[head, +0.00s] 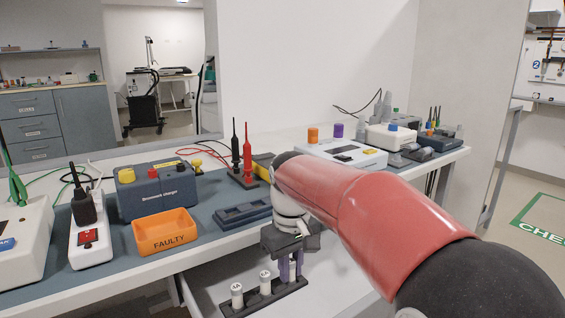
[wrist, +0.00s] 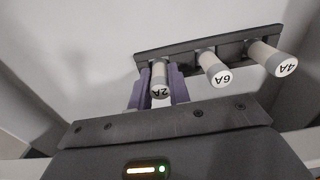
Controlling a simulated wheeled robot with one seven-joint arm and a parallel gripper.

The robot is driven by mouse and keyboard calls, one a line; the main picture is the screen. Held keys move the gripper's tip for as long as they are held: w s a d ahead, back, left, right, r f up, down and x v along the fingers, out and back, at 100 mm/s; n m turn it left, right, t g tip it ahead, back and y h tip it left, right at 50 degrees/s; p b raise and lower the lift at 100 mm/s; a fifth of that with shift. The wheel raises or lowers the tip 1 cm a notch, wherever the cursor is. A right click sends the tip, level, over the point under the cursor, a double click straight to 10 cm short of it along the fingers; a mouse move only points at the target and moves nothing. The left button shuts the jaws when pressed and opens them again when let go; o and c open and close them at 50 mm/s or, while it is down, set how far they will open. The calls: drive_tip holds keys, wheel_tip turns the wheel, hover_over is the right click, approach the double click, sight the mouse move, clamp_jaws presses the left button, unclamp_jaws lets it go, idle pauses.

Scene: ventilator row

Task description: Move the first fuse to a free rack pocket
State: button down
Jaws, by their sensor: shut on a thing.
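My gripper (head: 291,270) points down over the right end of a dark rack (head: 252,303) in an open drawer. In the wrist view, its purple fingers (wrist: 159,88) are shut on the white fuse marked 2A (wrist: 160,92). The fuse is upright at the rack's end; I cannot tell whether it is fully seated. Beside it stand a fuse marked 6A (wrist: 213,70) and one marked 4A (wrist: 280,62), also in the rack. In the head view, the fingers mostly hide the 2A fuse.
On the bench above the drawer are an orange FAULTY bin (head: 164,232), a dark pocketed tray (head: 243,215), a blue charger (head: 156,190) and upright red and black probes (head: 247,160). The bench's front edge runs close behind my gripper. The drawer floor (head: 205,285) is otherwise clear.

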drive_tip(key=shift+r+p, duration=2.2)
drive_tip(key=shift+r, duration=0.25)
